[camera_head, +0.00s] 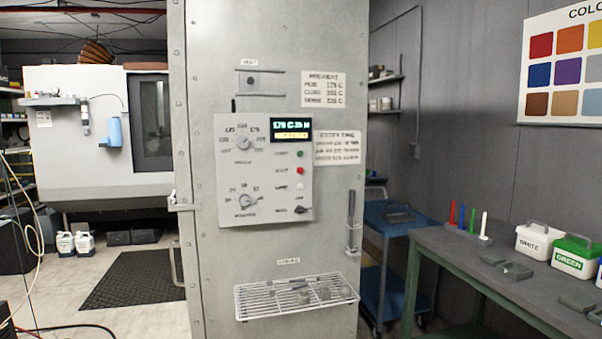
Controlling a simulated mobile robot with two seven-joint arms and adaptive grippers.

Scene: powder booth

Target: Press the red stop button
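A small red button (300,170) sits on the light grey control panel (238,203) on the front of a tall grey metal cabinet (215,290). A green button (300,154) is just above it and a white one (300,186) just below. A dark switch is lower on the panel. Two dials, the upper dial (243,140) and the lower dial (246,200), are to the left of the buttons. A lit display (291,129) is above them. Neither of my grippers shows in this view.
A white wire shelf (250,305) with small metal parts juts from the cabinet below the panel. A green-legged workbench (460,250) with labelled tubs stands at the right, a blue cart (375,222) behind. A dark floor mat (130,283) lies at the left.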

